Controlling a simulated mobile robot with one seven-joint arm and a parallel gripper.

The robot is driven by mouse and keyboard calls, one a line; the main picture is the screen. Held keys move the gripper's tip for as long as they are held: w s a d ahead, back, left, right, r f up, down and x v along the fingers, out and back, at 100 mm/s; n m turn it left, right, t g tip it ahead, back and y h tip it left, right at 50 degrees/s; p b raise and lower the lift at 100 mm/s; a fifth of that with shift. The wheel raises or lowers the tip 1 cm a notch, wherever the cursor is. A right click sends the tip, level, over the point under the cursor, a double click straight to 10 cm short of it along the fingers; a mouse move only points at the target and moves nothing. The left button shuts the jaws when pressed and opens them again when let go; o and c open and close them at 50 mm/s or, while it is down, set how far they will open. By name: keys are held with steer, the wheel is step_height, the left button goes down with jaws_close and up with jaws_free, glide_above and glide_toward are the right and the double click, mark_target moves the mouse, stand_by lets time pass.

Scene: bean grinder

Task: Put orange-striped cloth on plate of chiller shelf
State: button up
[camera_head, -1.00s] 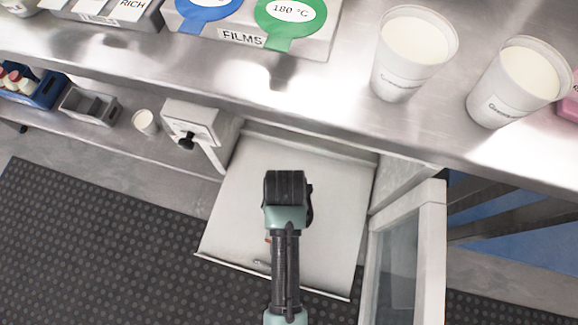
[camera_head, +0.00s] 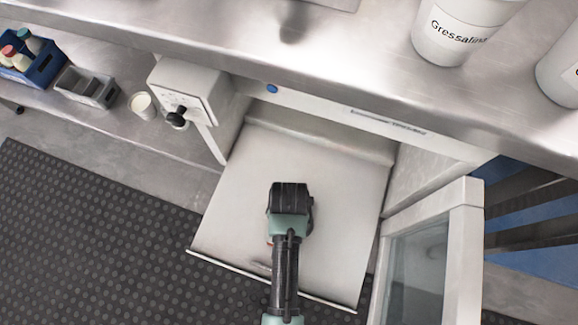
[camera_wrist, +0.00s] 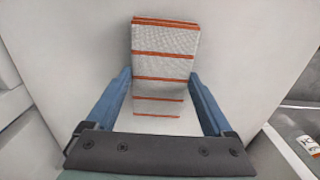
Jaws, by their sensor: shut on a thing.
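The orange-striped cloth (camera_wrist: 165,68) is white with orange stripes and folded into a block. In the wrist view it is between the two blue fingers of my gripper (camera_wrist: 160,78), which is shut on it. The pale flat plate of the chiller shelf (camera_head: 235,215) sticks out below the steel counter in the head view; its surface also fills the wrist view behind the cloth (camera_wrist: 75,50). My arm is above the plate in the head view and hides the fingers and cloth there. I cannot tell whether the cloth touches the plate.
An open glass door (camera_head: 418,265) stands right of the plate. A white box with a black knob (camera_head: 178,117) is at its left. The steel counter (camera_head: 250,45) overhangs the plate's back, bearing white tubs (camera_head: 462,30). A blue crate (camera_head: 35,62) stands on the lower left shelf.

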steer(key=o, duration=1.1)
step_height(320, 180, up, 12)
steer(key=p, duration=0.6)
steer(key=shift+r+p, duration=0.1)
steer(key=shift+p, duration=0.25)
